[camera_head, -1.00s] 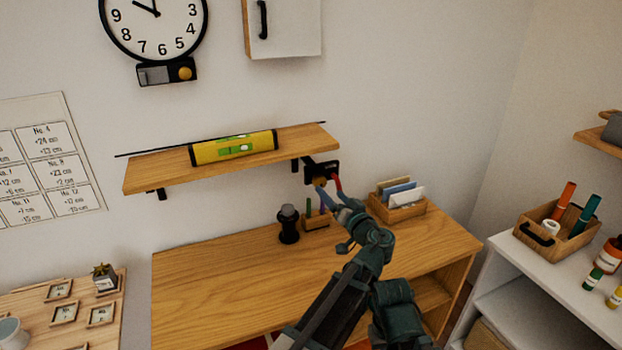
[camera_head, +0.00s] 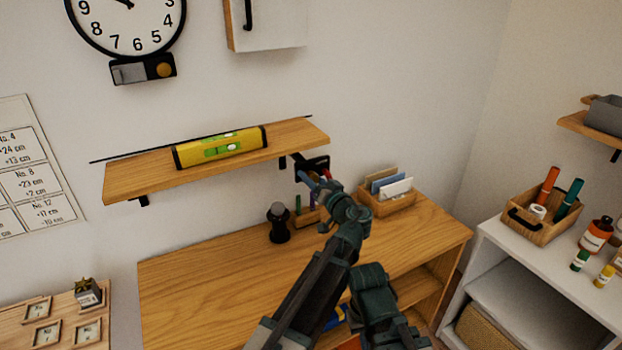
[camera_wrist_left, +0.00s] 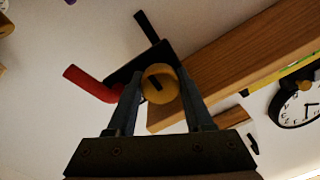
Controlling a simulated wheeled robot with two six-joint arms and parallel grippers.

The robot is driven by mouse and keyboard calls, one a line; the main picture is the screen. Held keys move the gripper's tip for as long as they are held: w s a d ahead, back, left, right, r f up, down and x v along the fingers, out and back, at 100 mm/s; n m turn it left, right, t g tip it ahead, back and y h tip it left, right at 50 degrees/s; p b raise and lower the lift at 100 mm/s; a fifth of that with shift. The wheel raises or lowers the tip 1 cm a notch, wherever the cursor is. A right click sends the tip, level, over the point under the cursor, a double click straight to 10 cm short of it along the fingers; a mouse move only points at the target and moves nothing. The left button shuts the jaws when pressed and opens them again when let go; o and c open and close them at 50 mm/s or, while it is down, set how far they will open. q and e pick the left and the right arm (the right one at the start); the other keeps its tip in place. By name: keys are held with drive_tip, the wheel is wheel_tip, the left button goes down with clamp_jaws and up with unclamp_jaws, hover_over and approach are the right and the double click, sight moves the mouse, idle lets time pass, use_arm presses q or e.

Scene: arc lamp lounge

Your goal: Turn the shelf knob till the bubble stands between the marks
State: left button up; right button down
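The shelf knob (camera_wrist_left: 160,83) is a round yellow-brown knob with a dark slot, on a dark bracket under the shelf's right end. My left gripper (camera_wrist_left: 160,78) has one finger on each side of it, with no clear gap, and appears shut on it. In the head view my left gripper (camera_head: 322,180) covers the knob. The wooden wall shelf (camera_head: 140,178) carries a yellow spirit level (camera_head: 190,158). The level's bubble (camera_head: 231,147) sits toward the right end of the green vial; the marks are too small to judge. My right gripper is out of view.
A red lever (camera_wrist_left: 90,84) sticks out beside the knob. Below are a wooden desk (camera_head: 210,270), a black jar-like object (camera_head: 278,222) and a card holder (camera_head: 388,203). A white shelf unit (camera_head: 540,275) stands at right. The desk's left part is clear.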

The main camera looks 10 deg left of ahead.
use_arm(q)
clamp_jaws()
drive_tip(key=shift+m, duration=0.3)
drive_tip(key=m, duration=0.5)
drive_tip(key=shift+m+b, duration=0.3)
drive_tip(key=m, duration=0.5)
drive_tip(key=shift+f+m+t, duration=0.1)
drive_tip(key=shift+m+t, duration=0.2)
drive_tip(key=m, duration=0.6)
drive_tip(key=shift+m+h+b, duration=0.3)
drive_tip(key=m, duration=0.6)
drive_tip(key=shift+f, duration=0.1)
